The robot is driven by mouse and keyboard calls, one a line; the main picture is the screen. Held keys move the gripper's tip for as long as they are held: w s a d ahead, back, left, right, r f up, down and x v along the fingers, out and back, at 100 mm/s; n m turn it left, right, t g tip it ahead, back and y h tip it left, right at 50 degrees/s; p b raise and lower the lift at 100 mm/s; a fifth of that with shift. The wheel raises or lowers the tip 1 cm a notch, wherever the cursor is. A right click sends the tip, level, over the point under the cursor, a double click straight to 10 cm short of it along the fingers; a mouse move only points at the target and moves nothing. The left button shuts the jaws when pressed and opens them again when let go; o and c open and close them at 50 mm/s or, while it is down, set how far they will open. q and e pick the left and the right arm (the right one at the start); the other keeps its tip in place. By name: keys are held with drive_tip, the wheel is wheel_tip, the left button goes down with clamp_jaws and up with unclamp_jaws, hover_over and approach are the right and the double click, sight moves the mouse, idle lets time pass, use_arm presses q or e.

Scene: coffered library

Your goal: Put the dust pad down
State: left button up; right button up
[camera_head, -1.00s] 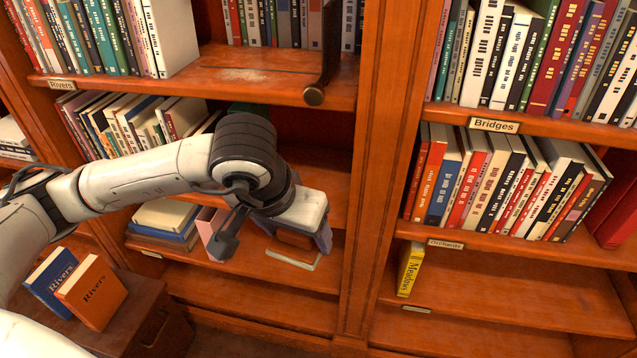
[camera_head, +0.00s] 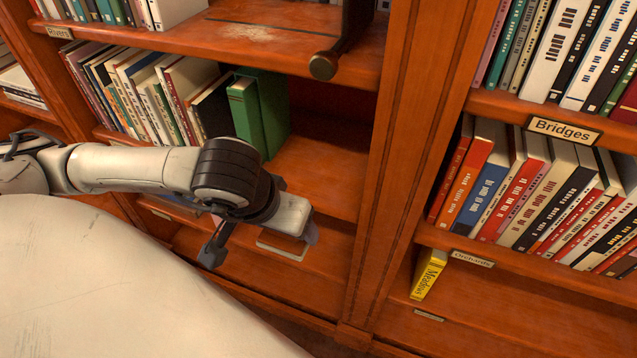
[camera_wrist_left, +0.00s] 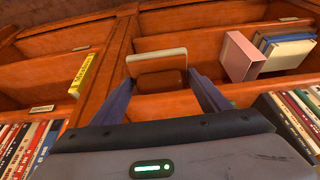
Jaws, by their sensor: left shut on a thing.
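The dust pad is a brown block with a cream edge. In the left wrist view the dust pad (camera_wrist_left: 158,68) sits between the two fingers of my left gripper (camera_wrist_left: 159,84), which is shut on it. The pad is at the lower shelf (camera_head: 318,274) of the left bookcase. I cannot tell whether it touches the board. My right gripper is not in view.
Green books (camera_head: 257,115) stand on the shelf above, beside leaning books. A pink book (camera_wrist_left: 240,57) and stacked books (camera_wrist_left: 287,52) are near the pad. A post (camera_head: 390,170) divides the bookcases; a yellow book (camera_head: 428,274) stands beyond it. A pale dust patch (camera_head: 262,34) marks the upper shelf.

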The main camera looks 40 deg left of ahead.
use_arm(q)
drive_tip(key=w, duration=0.3)
drive_tip(key=w+a, duration=0.1)
drive_tip(key=w, duration=0.3)
drive_tip(key=w+a+p, duration=0.1)
drive_tip(key=w, duration=0.2)
drive_tip(key=shift+w+a+r, duration=0.1)
drive_tip(key=shift+w+a, duration=0.15)
drive_tip(key=shift+w, duration=0.05)
drive_tip(key=w, duration=0.2)
drive_tip(key=w+a, duration=0.1)
drive_tip(key=w, duration=0.1)
drive_tip(key=shift+w+p, duration=0.15)
drive_tip(key=shift+p, duration=0.25)
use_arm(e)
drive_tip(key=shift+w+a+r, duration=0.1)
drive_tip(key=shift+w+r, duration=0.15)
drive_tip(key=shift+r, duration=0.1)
use_arm(q)
drive_tip(key=shift+f, duration=0.25)
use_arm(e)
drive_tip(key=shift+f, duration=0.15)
use_arm(q)
drive_tip(key=shift+f+b, duration=0.15)
drive_tip(key=shift+b, duration=0.15)
drive_tip(key=o, duration=1.2)
drive_tip(key=shift+c, duration=0.2)
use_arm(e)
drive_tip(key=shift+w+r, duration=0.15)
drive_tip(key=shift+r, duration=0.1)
